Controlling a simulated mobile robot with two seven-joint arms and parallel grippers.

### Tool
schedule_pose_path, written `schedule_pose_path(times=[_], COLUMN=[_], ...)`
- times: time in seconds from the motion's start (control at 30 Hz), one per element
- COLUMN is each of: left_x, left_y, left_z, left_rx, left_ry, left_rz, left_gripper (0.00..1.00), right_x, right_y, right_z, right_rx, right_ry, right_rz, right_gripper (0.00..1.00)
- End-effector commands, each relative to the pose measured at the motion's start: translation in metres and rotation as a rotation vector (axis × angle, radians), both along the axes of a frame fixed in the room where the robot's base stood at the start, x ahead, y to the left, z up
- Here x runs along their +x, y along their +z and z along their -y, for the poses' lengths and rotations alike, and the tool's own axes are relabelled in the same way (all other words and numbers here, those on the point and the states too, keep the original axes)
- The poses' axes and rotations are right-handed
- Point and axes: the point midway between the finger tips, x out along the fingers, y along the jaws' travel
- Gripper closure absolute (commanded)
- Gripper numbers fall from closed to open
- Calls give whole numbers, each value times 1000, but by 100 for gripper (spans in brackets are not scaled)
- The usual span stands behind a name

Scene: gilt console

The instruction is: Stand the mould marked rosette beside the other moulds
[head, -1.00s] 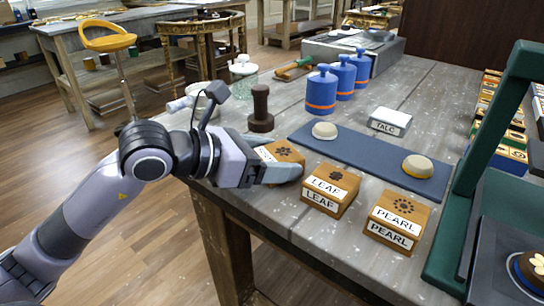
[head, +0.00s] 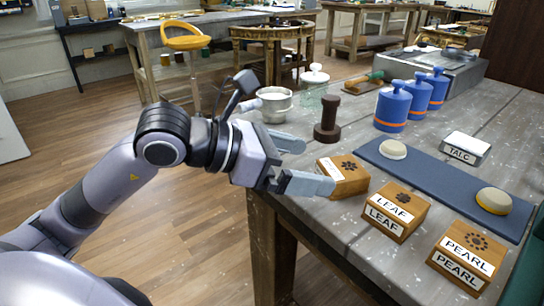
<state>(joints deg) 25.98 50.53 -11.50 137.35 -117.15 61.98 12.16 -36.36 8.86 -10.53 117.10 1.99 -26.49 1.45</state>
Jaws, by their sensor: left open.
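A wooden block mould (head: 349,182) with a dark flower-like mark on top stands at the left end of a row on the table's near edge. Its white label is partly hidden, so I cannot read its word. The LEAF mould (head: 411,223) and the PEARL mould (head: 478,267) stand to its right, spaced apart. My left gripper (head: 317,166) is open and empty at the left of the unread mould. Its nearer finger overlaps the mould's lower left in the picture; I cannot tell whether they touch. My right gripper is out of view.
A blue-grey mat (head: 440,182) with two round pale pieces lies behind the moulds. A TALC box (head: 467,147), a dark brown stamp (head: 327,122), a metal pot (head: 274,105) and blue weights (head: 393,108) stand further back. Open floor lies to the left.

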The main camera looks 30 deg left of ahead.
Motion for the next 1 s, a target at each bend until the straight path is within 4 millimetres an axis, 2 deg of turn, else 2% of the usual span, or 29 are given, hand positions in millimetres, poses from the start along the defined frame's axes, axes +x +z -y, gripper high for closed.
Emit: schedule_pose_path(times=[0.17,0.4,1.0], left_x=[-18,-31,-36], left_y=[8,16,20], left_z=[-16,-29,-33], left_rx=[5,0,0], left_ry=[1,2,-1], left_rz=[0,0,0], left_gripper=[1,1,1], right_x=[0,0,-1], right_y=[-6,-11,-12], right_z=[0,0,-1], right_rx=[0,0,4], right_ry=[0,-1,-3], right_rz=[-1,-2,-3], right_gripper=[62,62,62])
